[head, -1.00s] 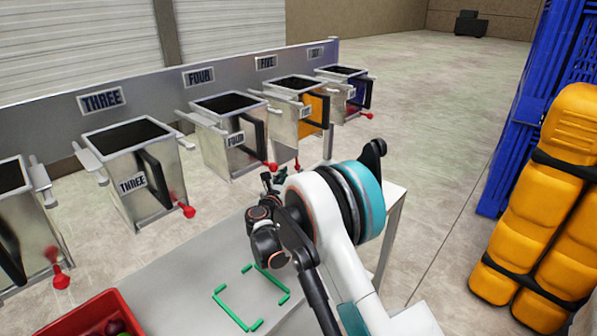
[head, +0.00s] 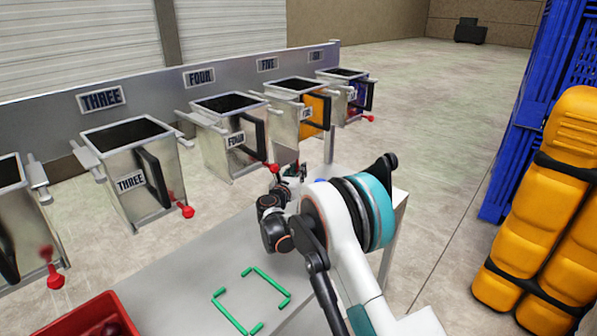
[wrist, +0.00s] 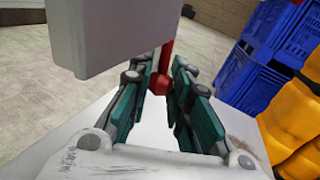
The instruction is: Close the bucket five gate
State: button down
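Bucket five (head: 287,120) is a metal bucket with an orange panel (head: 316,110) on its right side, between bucket four and bucket six. Whether its gate is open or closed, I cannot tell. My gripper (head: 292,172) is just below this bucket in the head view and hides most of its red lever. In the wrist view, my gripper (wrist: 158,105) has its green-padded fingers apart. A red lever with a ball end (wrist: 159,85) shows between the fingers, near their tips. I see no clear contact. A grey metal face (wrist: 110,35) covers the upper left of the wrist view.
Bucket four (head: 228,140) with its red-tipped lever is to the left, and bucket six (head: 347,98) to the right. The white table (head: 175,285) below carries green corner marks (head: 250,298) and a red tray (head: 85,318). Blue crates (head: 535,110) stand at right.

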jog(key=shift+s, duration=0.1)
jog(key=s+d+r+n+g+p, duration=0.2)
jog(key=s+d+r+n+p, duration=0.2)
jog(key=d, duration=0.4)
jog(key=shift+s+r+n, duration=0.5)
jog(key=shift+s+r, duration=0.6)
jog(key=shift+r, duration=0.2)
jog(key=shift+d, duration=0.15)
jog(key=c, duration=1.4)
grip_release()
jog(key=shift+c, duration=0.2)
jog(key=shift+f, duration=0.1)
